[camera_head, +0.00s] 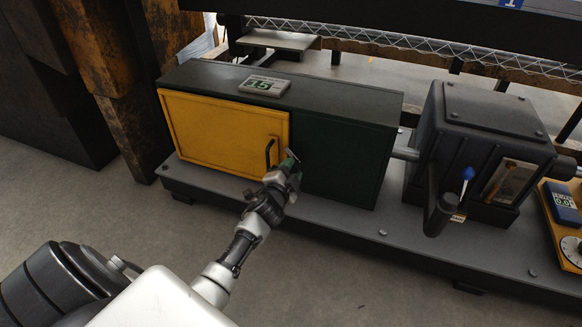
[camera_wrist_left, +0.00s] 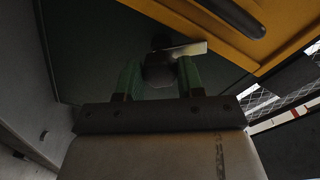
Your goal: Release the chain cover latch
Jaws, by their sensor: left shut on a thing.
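The chain cover is a yellow panel (camera_head: 215,130) with a black handle (camera_head: 270,153) near its right edge, on the front of a dark green housing (camera_head: 345,160). In the left wrist view the yellow cover (camera_wrist_left: 185,18) is at top right with its handle (camera_wrist_left: 236,14). The latch, a dark round knob with a pale metal tab (camera_wrist_left: 186,49), sits beside the cover's edge. My left gripper (camera_head: 290,170) is at this edge, just right of the handle. Its green fingers (camera_wrist_left: 160,76) are shut on the latch knob, partly hiding it. My right gripper is not in view.
A small display (camera_head: 264,85) lies on top of the housing. Open floor (camera_head: 350,290) lies in front.

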